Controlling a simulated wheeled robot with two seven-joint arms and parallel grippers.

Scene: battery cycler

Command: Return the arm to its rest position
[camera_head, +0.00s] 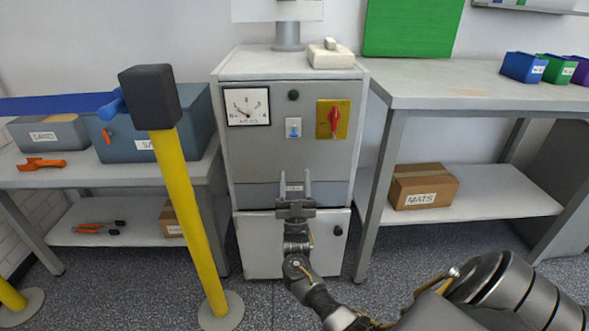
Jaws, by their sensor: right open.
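My right arm (480,300) comes in from the lower right. Its gripper (294,182) points up with its two fingers apart and nothing between them. It shows in front of the lower part of the grey battery cycler cabinet (262,160); whether it touches the cabinet cannot be told. The cabinet front carries a dial gauge (246,106), a dark round button (293,95), a small blue switch (293,128) and a red rotary handle (334,119) on a yellow plate. My left gripper is not in view.
A yellow post (190,210) with a blue belt (55,105) stands at the left, near the cabinet. A left bench holds boxes (160,135). A right bench (440,85) has a MATS carton (422,187) on its lower shelf. Grey floor (120,295) is open between post and left bench.

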